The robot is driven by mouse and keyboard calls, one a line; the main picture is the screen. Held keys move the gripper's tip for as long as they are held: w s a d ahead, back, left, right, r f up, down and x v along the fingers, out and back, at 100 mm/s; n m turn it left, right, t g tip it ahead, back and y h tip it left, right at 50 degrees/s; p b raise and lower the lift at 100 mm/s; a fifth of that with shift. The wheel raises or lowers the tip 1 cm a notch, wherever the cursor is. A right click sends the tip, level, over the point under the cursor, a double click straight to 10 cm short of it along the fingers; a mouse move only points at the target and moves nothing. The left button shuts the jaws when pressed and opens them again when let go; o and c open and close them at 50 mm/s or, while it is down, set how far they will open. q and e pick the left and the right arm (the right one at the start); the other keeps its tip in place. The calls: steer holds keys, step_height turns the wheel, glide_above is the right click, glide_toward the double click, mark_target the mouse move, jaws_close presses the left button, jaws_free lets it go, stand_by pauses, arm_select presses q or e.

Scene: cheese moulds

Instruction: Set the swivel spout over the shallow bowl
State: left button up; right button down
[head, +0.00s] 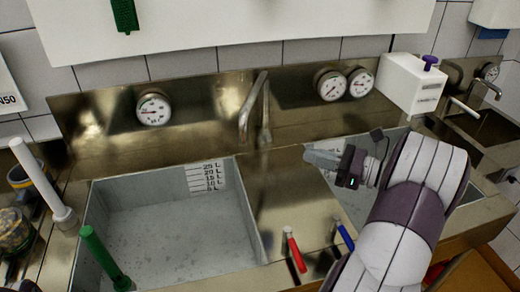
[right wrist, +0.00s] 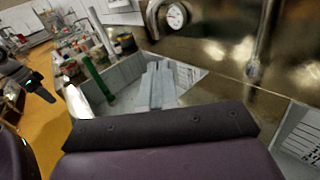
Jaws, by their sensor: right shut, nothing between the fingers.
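The swivel spout (head: 254,105) is a bent metal pipe at the back wall, behind the strip between the two bowls. Its free end hangs near the back right corner of the left bowl (head: 165,217), a grey basin with a litre scale. The right bowl (head: 352,200) is mostly hidden behind my right arm. I cannot tell from these views which bowl is shallower. My right gripper (head: 312,158) is shut and empty, right of the spout and apart from it; its fingers also show in the right wrist view (right wrist: 155,86). My left gripper (right wrist: 40,88) shows dark and small there; its jaws are unclear.
Red (head: 294,249) and blue (head: 344,235) handles stand at the front edge. Gauges (head: 153,108) line the back wall. A white box (head: 411,83) sits at the back right.

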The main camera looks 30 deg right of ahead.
steer(key=w+a+n+p, duration=0.1)
steer(key=w+a+p, duration=0.4)
steer(key=w+a, duration=0.4)
steer(key=shift+w+y, duration=0.3)
steer(key=shift+w, duration=0.6)
steer(key=shift+r, duration=0.1)
